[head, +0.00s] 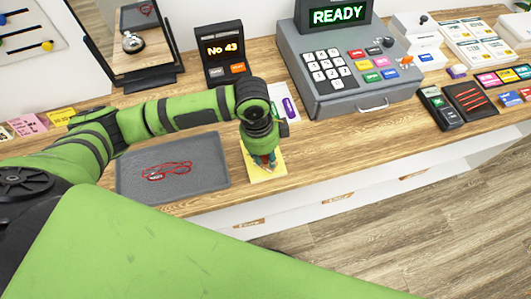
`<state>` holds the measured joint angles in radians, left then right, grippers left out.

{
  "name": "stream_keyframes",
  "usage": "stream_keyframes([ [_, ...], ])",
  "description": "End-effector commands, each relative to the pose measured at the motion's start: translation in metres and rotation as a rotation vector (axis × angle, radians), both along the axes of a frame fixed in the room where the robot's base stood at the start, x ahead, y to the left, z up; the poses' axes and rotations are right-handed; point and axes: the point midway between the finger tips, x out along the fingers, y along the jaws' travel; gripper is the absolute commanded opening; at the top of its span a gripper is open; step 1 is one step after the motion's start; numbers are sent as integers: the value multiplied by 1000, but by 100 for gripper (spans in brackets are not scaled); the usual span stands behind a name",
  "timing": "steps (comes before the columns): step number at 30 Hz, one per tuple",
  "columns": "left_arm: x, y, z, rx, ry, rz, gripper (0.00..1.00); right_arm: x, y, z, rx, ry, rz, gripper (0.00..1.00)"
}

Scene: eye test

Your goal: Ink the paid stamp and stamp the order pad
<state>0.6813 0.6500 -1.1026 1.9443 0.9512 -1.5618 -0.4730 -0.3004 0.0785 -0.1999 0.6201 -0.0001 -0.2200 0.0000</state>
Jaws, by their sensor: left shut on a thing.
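My left gripper (263,158) points down over a yellow pad (272,175), which looks like the order pad, near the counter's front edge. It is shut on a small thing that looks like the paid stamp. The fingers and wrist hide most of that thing, and I cannot tell whether it touches the pad. The gripper also covers part of the pad. I cannot make out an ink pad for certain. My right gripper is not in view.
A grey mat (130,185) with a red cord (168,170) lies left of the pad. A "No 43" display (222,50) and a grey cash register (345,88) stand behind. A card terminal (440,108) is at right. Bare counter (325,150) lies right of the pad.

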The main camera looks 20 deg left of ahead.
Motion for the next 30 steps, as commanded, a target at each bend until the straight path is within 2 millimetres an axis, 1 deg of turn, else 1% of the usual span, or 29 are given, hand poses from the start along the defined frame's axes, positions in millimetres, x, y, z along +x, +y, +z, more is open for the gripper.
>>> stream_keyframes([
  [30,-1,0,-2,3,4,-1,7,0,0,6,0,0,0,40],
])
